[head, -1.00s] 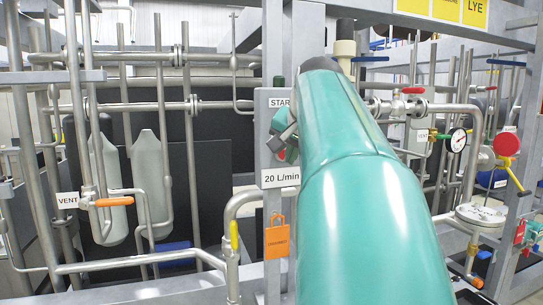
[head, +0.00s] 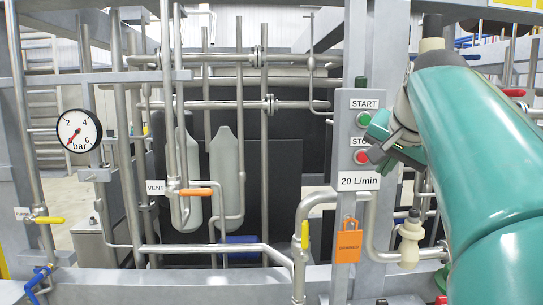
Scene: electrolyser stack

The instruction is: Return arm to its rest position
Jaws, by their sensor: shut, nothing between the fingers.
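My teal arm fills the right side of the head view. My gripper (head: 374,146) is at its far end, in front of the right part of the grey control box (head: 350,103). Its fingers look shut, with nothing seen between them. The green START button (head: 365,118) is in plain sight just above the fingers. The red STOP button (head: 361,156) is just below and left of them, and part of its label is hidden. I cannot tell whether the gripper touches the box.
A metal post carries the box, with a "20 L/min" label (head: 359,180) and an orange tag (head: 348,243) below. Pipes with an orange valve handle (head: 196,192) and a yellow handle (head: 305,235) run left. A pressure gauge (head: 79,131) is at far left.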

